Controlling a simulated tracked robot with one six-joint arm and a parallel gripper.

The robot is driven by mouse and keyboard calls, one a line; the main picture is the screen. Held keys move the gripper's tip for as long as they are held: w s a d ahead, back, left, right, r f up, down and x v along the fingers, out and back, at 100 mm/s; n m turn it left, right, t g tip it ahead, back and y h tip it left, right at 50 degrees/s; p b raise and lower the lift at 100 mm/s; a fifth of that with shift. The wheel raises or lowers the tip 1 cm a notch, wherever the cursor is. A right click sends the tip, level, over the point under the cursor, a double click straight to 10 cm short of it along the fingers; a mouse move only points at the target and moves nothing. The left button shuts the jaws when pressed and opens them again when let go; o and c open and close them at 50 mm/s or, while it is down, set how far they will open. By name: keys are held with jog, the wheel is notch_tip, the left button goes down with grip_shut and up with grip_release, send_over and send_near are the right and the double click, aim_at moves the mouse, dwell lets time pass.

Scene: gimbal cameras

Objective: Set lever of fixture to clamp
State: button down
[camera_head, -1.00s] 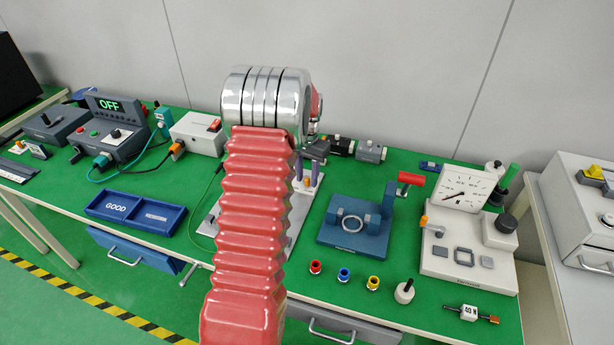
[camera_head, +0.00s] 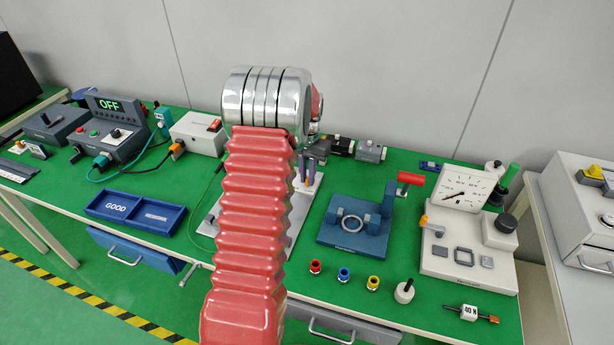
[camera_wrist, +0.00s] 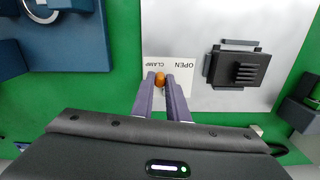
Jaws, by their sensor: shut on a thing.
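The fixture is a pale plate (camera_head: 303,212) on the green bench, mostly hidden behind my red arm in the head view. The wrist view shows the plate (camera_wrist: 207,30) with a dark ribbed block (camera_wrist: 238,68) and a white label (camera_wrist: 183,80) reading OPEN and CLAMP. The lever's orange knob (camera_wrist: 160,77) sits beside the word CLAMP. My gripper (camera_wrist: 163,82) is shut on the knob, its two purple fingers on either side. The lever's shaft is hidden. In the head view, the fingers show just right of my arm.
A blue fixture (camera_head: 340,242) with a red handle stands to the right, and a white gauge fixture (camera_head: 450,262) is beyond it. A blue GOOD tray (camera_head: 120,222) lies left. Several small coloured parts, including a red one (camera_head: 315,267), lie near the front edge.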

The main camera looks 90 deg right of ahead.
jog(key=shift+s+n, duration=0.15)
jog(key=shift+n, duration=0.25)
jog(key=c, duration=1.7)
grip_release()
notch_tip(320, 180, up, 14)
jog(key=shift+f, duration=0.1)
